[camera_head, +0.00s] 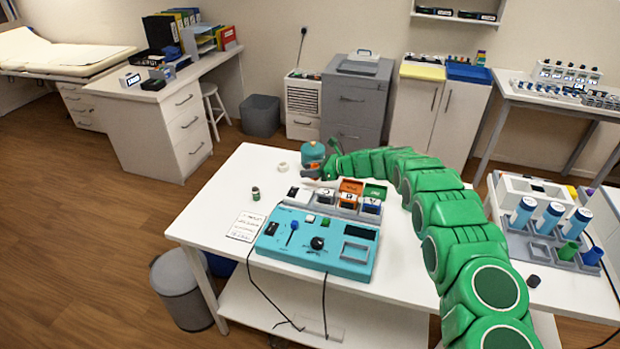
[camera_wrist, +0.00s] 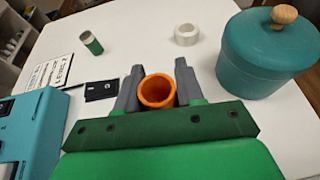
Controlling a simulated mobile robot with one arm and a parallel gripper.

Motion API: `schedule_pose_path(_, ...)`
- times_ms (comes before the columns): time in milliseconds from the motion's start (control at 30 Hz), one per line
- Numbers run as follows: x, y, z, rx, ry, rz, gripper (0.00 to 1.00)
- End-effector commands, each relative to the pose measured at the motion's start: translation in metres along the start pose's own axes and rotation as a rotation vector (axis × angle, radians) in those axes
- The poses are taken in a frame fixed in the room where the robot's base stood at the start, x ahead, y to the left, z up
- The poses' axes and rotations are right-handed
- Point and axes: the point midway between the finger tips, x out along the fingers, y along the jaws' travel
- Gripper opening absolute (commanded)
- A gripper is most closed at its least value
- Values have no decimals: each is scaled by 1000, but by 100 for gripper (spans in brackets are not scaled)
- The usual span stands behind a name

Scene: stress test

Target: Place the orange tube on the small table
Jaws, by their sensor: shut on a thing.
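My gripper (camera_wrist: 157,80) is shut on the orange tube (camera_wrist: 158,91), which sits between the two grey fingers with its open round end facing the camera. In the head view my green arm reaches in from the right over the white table (camera_head: 208,218), and its end is at the table's far side, beside the teal jar (camera_head: 312,155). The white table's top also shows in the wrist view (camera_wrist: 150,40). I cannot tell whether the tube touches it.
A blue control device (camera_head: 320,242) and a row of colored bins (camera_head: 352,188) occupy the middle. The table's left part is mostly clear.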

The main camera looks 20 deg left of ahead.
Motion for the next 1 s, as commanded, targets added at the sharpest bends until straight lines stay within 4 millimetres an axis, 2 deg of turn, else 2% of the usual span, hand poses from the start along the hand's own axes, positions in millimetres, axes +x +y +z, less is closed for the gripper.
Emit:
schedule_pose_path(267, 14, -3, -30, 3, 2, 0, 8)
schedule_pose_path(667, 15, -3, -34, 1, 2, -1, 8)
schedule_pose_path(700, 15, -3, -34, 1, 2, 0, 40)
schedule_pose_path(867, 15, -3, -34, 1, 2, 0, 63)
schedule_pose_path(1000, 15, -3, -34, 1, 2, 0, 63)
